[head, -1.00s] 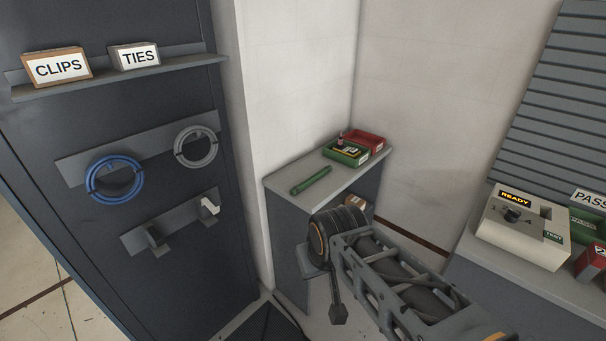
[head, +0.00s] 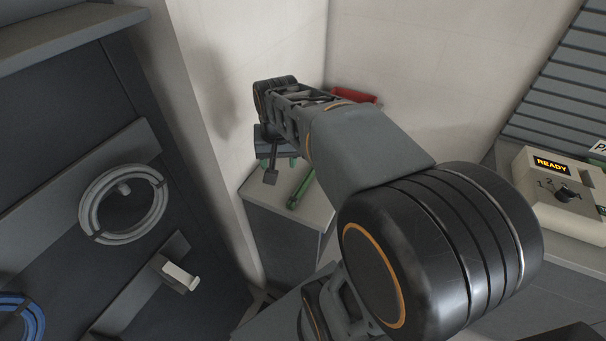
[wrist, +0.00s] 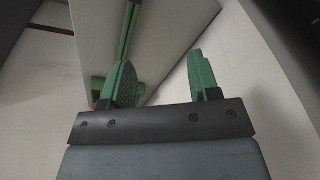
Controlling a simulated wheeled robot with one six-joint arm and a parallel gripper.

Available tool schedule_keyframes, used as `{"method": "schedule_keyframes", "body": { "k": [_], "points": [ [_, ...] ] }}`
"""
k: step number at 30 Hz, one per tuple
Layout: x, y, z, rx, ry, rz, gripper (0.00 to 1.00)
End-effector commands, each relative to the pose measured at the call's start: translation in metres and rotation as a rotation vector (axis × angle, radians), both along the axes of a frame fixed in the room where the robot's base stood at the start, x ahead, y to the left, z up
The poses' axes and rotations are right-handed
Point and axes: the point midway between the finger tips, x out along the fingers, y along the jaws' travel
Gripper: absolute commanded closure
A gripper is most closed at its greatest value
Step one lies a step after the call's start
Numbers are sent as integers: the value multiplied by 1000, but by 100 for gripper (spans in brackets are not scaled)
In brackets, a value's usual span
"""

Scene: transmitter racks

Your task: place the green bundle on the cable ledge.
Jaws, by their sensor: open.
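The green bundle (head: 301,190), a thin straight green length, lies on top of a low grey cabinet (head: 262,191). It also shows as a narrow green strip at the top of the wrist view (wrist: 128,32). My gripper (head: 277,161) is over the cabinet top, just left of and behind the bundle in the head view. In the wrist view its green-padded jaws (wrist: 163,68) are apart with nothing between them; the bundle lies beyond the left jaw. A grey ledge (head: 75,34) crosses the dark rack at upper left; whether it is the cable ledge I cannot tell.
A red tray (head: 354,95) sits at the cabinet's back, partly behind my arm. A grey cable coil (head: 122,204) and a blue coil (head: 22,318) hang on the dark rack. A box reading READY (head: 563,190) stands on the right counter. Walls close the corner behind.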

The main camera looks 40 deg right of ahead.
Motion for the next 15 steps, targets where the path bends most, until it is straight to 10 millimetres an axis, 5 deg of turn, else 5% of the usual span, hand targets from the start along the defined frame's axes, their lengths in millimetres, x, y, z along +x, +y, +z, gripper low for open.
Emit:
{"method": "schedule_keyframes", "body": {
  "k": [6, 15],
  "points": [
    [38, -73, -26, 62, 110, -366, 44],
    [49, -117, -59, 94, 170, -567, 44]
  ]
}}
